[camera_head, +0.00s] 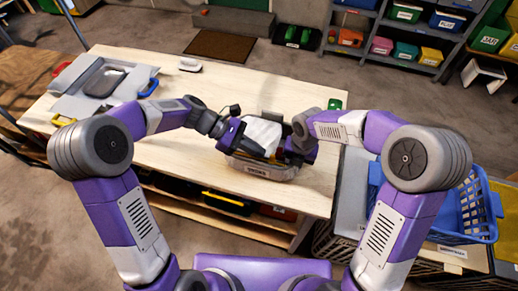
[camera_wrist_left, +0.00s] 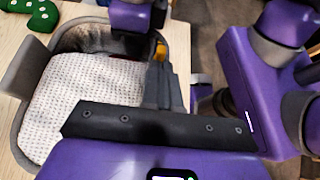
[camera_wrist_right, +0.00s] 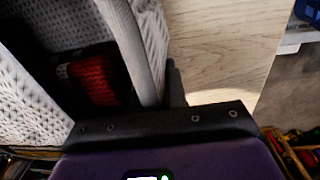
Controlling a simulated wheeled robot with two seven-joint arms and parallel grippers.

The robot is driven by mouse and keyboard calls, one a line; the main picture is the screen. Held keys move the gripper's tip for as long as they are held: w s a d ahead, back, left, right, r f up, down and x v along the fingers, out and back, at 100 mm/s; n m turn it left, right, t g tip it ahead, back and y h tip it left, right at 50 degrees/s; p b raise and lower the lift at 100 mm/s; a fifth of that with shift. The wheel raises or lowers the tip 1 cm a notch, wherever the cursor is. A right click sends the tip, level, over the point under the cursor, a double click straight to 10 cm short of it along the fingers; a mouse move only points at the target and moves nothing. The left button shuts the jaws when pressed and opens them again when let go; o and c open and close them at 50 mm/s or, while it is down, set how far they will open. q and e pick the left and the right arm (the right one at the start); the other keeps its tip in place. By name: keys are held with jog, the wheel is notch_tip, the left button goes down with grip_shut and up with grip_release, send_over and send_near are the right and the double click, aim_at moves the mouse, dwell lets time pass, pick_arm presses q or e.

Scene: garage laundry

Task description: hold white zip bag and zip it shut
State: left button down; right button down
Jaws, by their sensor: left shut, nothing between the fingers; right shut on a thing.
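The white zip bag (camera_head: 262,134) stands near the table's front right, a pale flap upright above its grey lower body. In the left wrist view its white textured fabric (camera_wrist_left: 90,95) lies inside a grey rim. My left gripper (camera_head: 238,140) is at its left side, shut and empty; its dark fingers show in the left wrist view (camera_wrist_left: 164,88). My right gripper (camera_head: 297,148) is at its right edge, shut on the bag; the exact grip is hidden. In the right wrist view, the bag's pale fabric (camera_wrist_right: 152,45) surrounds a dark opening with a red item (camera_wrist_right: 97,77) inside.
The wooden table (camera_head: 190,160) is clear between the bag and a grey folded item (camera_head: 105,85) at the left. A green object (camera_head: 335,104) lies at the table's right edge. A blue basket (camera_head: 455,215) stands right of the table. Shelves with bins are behind.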

aim_at(273, 156)
pick_arm(q)
jog(key=shift+s+d, duration=0.15)
jog(key=shift+d, duration=0.35)
jog(key=d, duration=0.2)
jog(key=s+d, duration=0.1)
jog(key=d, duration=0.1)
jog(key=shift+d, duration=0.1)
pick_arm(e)
jog(key=shift+a, duration=0.1)
pick_arm(q)
jog(key=a, duration=0.2)
jog(key=w+a, duration=0.1)
jog(key=a, duration=0.2)
jog(key=shift+w+r, duration=0.15)
jog(key=shift+w, duration=0.05)
jog(key=v, duration=0.9)
jog(key=shift+s+a+r, duration=0.1)
